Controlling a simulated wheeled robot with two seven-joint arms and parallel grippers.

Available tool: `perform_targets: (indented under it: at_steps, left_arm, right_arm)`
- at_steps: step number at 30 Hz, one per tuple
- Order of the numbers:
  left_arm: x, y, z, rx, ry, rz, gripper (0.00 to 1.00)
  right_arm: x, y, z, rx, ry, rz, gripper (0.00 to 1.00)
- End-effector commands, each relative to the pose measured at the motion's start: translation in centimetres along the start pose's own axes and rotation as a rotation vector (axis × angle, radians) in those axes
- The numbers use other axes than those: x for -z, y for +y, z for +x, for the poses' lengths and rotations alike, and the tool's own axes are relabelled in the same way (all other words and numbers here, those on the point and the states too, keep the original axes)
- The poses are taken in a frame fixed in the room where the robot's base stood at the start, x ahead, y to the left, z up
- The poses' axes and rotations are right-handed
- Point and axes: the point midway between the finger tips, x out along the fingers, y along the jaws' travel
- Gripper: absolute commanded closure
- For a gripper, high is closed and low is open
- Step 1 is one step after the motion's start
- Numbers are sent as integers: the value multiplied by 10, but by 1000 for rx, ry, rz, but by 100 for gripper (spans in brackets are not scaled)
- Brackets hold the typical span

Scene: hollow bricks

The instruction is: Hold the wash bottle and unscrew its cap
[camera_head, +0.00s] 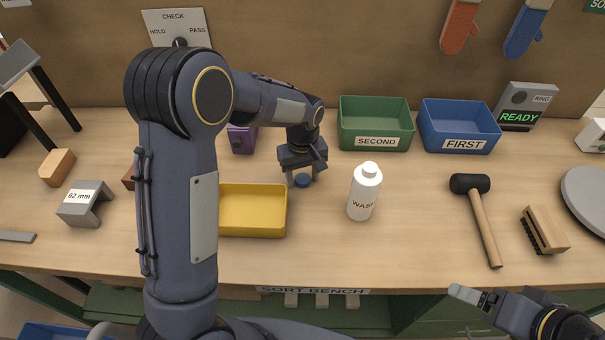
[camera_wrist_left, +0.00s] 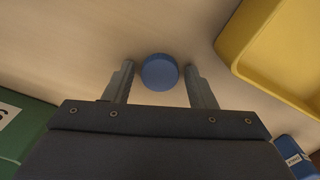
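A round blue cap-like disc (camera_head: 303,181) is on the bench at my left gripper (camera_head: 302,177). In the left wrist view this blue disc (camera_wrist_left: 160,72) lies between the spread fingertips of my left gripper (camera_wrist_left: 160,78), with a gap on each side. My left gripper is open, pointing down, and apart from the bottle. My right gripper (camera_head: 466,294) is at the bench's front edge, low right; its finger opening is unclear.
A yellow tray (camera_head: 252,232) lies left of the bottle. Green (camera_head: 375,142) and blue (camera_head: 458,145) bins stand behind it. A mallet (camera_head: 484,224) and a brush (camera_head: 543,230) lie to the right. The bench between bottle and mallet is clear.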

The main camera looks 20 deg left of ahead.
Motion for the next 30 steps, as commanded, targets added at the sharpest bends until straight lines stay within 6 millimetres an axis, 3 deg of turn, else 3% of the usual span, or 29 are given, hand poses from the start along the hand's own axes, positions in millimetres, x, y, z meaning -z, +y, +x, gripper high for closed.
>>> perform_targets:
  at_steps: [8,13,24,30]
  left_arm:
    - [0,0,0,0,0,0,44]
    - [0,0,-11,-2,2,0,44]
    - [1,1,-87,-4,4,0,44]
    - [0,1,-115,-2,1,1,44]
  right_arm:
    - [0,0,0,0,0,0,21]
    - [1,-1,-2,0,0,0,21]
    - [1,-1,-3,0,0,0,21]
    - [2,-2,-3,0,0,0,21]
